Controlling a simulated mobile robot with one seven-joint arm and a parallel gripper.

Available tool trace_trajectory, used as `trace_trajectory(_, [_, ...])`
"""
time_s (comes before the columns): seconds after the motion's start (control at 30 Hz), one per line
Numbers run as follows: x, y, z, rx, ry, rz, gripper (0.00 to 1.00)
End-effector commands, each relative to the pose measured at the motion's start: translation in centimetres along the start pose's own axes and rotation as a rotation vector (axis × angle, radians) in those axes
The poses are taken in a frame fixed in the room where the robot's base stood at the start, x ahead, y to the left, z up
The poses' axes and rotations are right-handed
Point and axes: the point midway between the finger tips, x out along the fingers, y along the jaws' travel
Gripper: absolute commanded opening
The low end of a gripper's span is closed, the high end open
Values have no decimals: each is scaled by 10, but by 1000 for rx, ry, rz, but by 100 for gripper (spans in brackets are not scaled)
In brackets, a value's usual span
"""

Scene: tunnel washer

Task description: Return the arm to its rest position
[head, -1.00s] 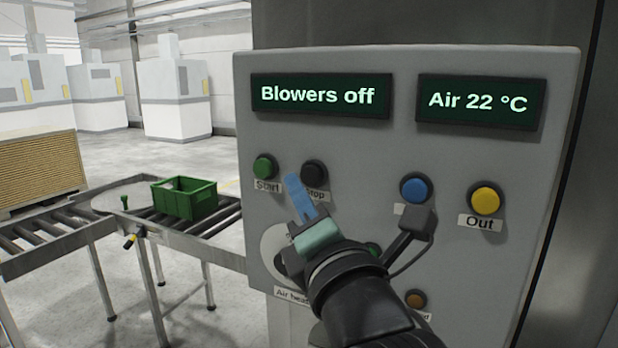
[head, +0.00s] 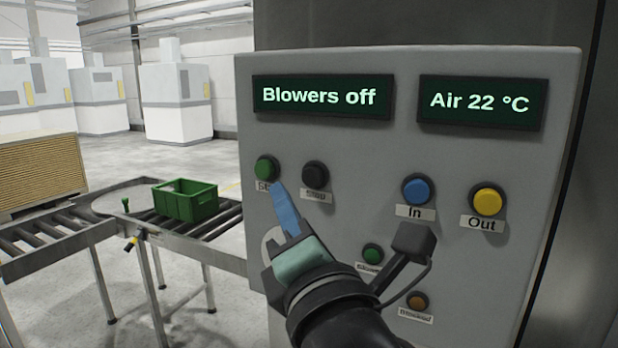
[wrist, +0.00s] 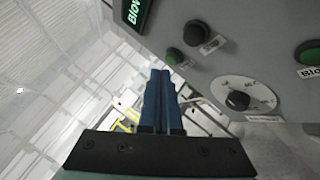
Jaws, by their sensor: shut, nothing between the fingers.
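My gripper (head: 279,190) is in front of the grey control panel (head: 360,160) in the head view, its blue fingers pointing up just below the green Start button (head: 267,168). Its fingers (wrist: 160,75) are together and empty in the wrist view. There the panel is at the upper right, with the green button (wrist: 174,56), a black button (wrist: 197,33) and a dial knob (wrist: 237,100) to the right of the fingertips. The displays read "Blowers off" (head: 320,97) and "Air 22 °C" (head: 480,102). The gripper partly covers the dial in the head view.
The blue In button (head: 417,190) and yellow Out button (head: 487,200) are on the panel's right. A green crate (head: 186,202) stands on a roller conveyor (head: 215,225) at left. Machines (head: 176,100) stand far behind, with open floor before them.

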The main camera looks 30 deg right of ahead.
Motion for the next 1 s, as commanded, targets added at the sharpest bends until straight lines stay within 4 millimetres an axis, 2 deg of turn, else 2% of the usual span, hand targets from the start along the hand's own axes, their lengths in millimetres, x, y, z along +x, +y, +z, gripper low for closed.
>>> trace_trajectory(0.23, [0,0,0,1,0,0,0])
trace_trajectory(0.37, [0,13,-3,86,-4,29,0])
trace_trajectory(0.47, [-2,34,-9,251,-7,80,0])
trace_trajectory(0.67, [-13,90,-18,721,20,222,0])
trace_trajectory(1.0, [-50,177,-26,1550,219,450,0])
